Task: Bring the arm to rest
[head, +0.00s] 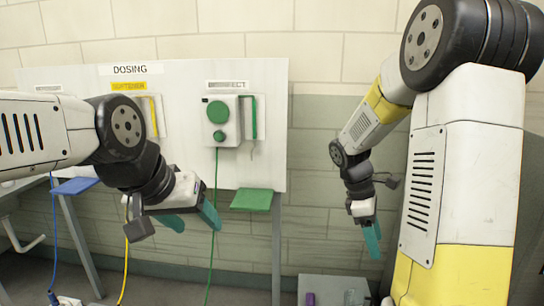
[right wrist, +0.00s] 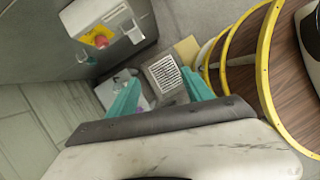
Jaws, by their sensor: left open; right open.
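My left gripper (head: 191,219) hangs in front of the white dosing panel (head: 265,95) in the head view. Its teal fingers are spread apart with nothing between them. My right gripper (head: 372,242) points down in front of the grey tiled wall, right of the panel. In the head view its fingers overlap. In the right wrist view (right wrist: 160,76) its two teal fingers stand apart and hold nothing. The right arm is raised, with its elbow at the top right.
A blue shelf (head: 75,186) is at left. Blue, yellow and green hoses hang down. A low grey surface (head: 325,284) with small items lies below my right gripper.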

